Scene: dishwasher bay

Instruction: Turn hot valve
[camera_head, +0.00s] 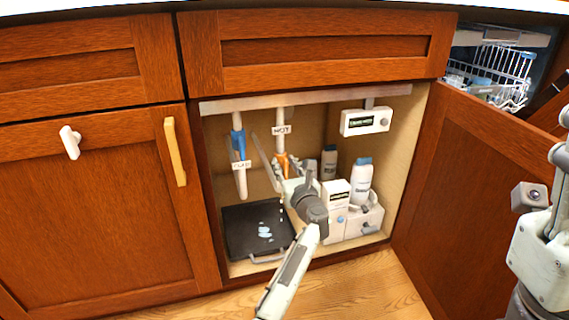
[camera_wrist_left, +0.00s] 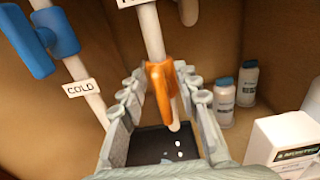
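The hot valve is an orange handle (camera_head: 282,163) on a white pipe under the HOT tag (camera_head: 282,130), inside the open cabinet. In the left wrist view the orange handle (camera_wrist_left: 162,82) hangs upright in the middle, between my fingers. My left gripper (camera_wrist_left: 160,84) is open, with one finger on each side of the handle and a small gap showing on both sides. In the head view my left gripper (camera_head: 286,168) reaches up to the valve and partly hides it.
A blue cold valve (camera_head: 238,142) is on the pipe to the left. A black tray (camera_head: 245,218) with wet spots lies on the cabinet floor. Bottles (camera_head: 361,182) and a white box (camera_head: 335,194) stand right. The open cabinet door (camera_head: 475,190) bounds the right side.

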